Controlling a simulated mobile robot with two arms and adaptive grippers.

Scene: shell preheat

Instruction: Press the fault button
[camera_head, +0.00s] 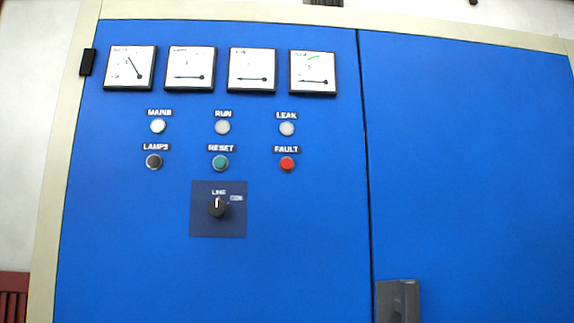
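The fault button (287,163) is a round red button with a dark rim on the blue cabinet door (300,255). The label FAULT sits just above it. It is the rightmost button in its row, with the green RESET button (220,163) and the black LAMPS button (154,161) to its left. The pale LEAK lamp (287,129) is directly above it. Neither of my grippers shows in the head view. Nothing covers the fault button.
A black rotary LINE knob (217,207) sits on a dark plate below RESET. Several gauges (252,70) line the top. A grey handle (397,301) projects at the lower right, beside the door seam. The space before the buttons looks clear.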

